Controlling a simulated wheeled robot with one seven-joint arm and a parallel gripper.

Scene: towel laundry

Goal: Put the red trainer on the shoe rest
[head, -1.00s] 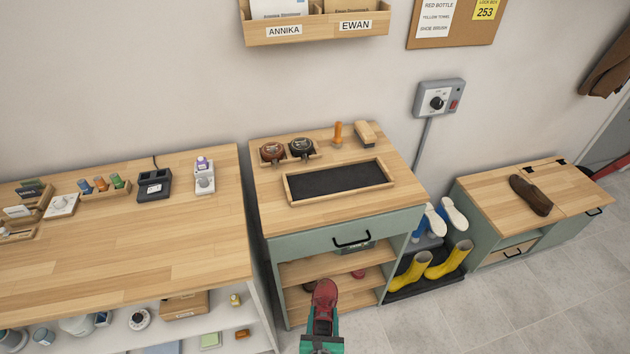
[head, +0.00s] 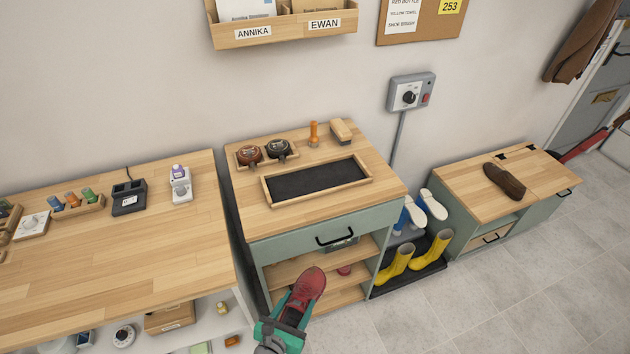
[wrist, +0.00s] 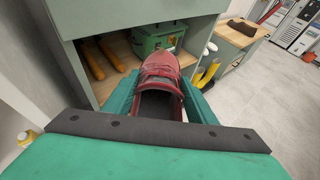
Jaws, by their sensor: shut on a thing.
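The red trainer (head: 308,289) is held in my gripper (head: 283,330), low in front of the shelves of the green cabinet. In the wrist view the trainer (wrist: 160,68) points away from me, between the two green fingers of my gripper (wrist: 160,108), which are shut on it. The shoe rest is probably the dark rectangular pad in a wooden frame (head: 266,191) on the cabinet top; it is empty and no label shows. The trainer is below the level of that top.
Polish tins (head: 265,152), an orange-handled tool (head: 314,134) and a brush (head: 341,131) stand behind the framed pad. A drawer handle (head: 336,236) juts from the cabinet front. Yellow boots (head: 430,250) stand at right. A brown shoe (head: 505,180) lies on the bench (head: 470,197). Grey floor is clear at front right.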

